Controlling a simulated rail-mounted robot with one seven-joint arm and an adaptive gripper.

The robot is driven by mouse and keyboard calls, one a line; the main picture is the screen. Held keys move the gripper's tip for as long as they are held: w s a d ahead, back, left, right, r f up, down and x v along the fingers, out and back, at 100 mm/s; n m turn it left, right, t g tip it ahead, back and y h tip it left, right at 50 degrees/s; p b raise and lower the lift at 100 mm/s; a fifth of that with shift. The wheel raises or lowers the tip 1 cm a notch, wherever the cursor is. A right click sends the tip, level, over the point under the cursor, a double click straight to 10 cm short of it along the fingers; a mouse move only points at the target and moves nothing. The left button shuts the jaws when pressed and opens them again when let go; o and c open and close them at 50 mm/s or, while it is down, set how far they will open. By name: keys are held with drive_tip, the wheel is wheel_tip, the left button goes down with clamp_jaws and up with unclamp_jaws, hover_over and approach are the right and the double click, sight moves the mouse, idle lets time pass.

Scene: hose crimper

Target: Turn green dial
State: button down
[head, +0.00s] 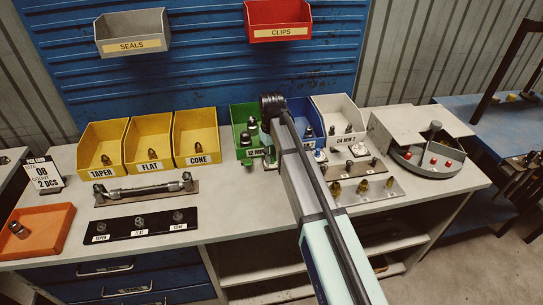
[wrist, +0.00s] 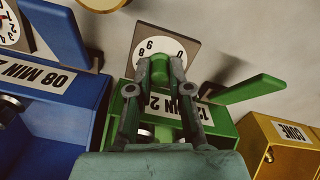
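The green dial (wrist: 160,68) is a green knob on a white numbered face with a square brown backing plate, at the top middle of the wrist view. My gripper (wrist: 162,66) reaches to it with its two fingers drawn in close, one on each side of the knob. The fingers look shut on the knob, with no clear gap visible. The fingertips cover part of the face, so any pointer is hidden. In the head view my arm hides the dial and fingers; only the dark wrist end (head: 272,104) shows, beside the green bin (head: 239,113).
The green bin's label also shows in the wrist view (wrist: 188,107), below the dial. A blue bin (wrist: 50,75) with a second dial (wrist: 10,25) is at left; a yellow bin (wrist: 285,140) is at right. A white bin (head: 338,112) stands right of my arm in the head view.

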idle(0.4)
drive_tip(key=shift+m+p, duration=0.35)
drive_tip(key=shift+m, duration=2.55)
drive_tip(key=c, duration=1.1)
unclamp_jaws()
wheel_tip(320, 180, up, 12)
